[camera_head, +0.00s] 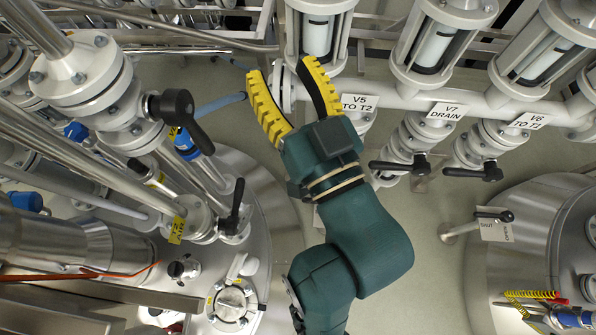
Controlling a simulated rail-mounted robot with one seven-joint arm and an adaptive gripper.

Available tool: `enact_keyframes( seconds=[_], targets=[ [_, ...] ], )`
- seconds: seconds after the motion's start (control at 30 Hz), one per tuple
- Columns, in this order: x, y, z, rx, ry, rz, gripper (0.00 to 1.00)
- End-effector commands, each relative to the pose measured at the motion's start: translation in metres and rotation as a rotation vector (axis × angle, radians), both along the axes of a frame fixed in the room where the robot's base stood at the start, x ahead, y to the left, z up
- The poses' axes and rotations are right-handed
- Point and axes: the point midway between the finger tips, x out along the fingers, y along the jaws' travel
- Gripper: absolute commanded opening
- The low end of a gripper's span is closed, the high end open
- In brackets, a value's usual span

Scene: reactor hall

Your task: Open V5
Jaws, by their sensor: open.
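The white label "V5 TO T2" (359,103) hangs on the grey manifold pipe, just right of my gripper. Part of the V5 valve body (361,122) shows below the label. My gripper and wrist cover what lies to its left, and I cannot make out the V5 handle. My gripper (282,70), with yellow ribbed fingers, is open and points up the picture. Pipework shows between its fingers, and I see nothing held. I cannot tell whether a finger touches anything.
Right of V5 are the V7 DRAIN valve, with a black lever (400,167), and the V6 TO T1 valve, with another (474,171). Pipes and a black-handled valve (181,114) crowd the left. Steel tanks (540,235) stand below on both sides. A SHUT/OPEN plate (494,229) is at right.

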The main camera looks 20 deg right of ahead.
Motion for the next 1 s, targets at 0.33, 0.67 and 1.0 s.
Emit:
enact_keyframes(
  seconds=[0.33,0.67,1.0],
  targets=[
    [-0.076,-0.044,-0.339,0.961,0.203,0.168,0.51],
    [-0.113,-0.053,-0.382,1.357,0.052,0.139,0.51],
    [-0.039,-0.053,-0.365,1.353,0.056,0.146,0.51]
  ],
)
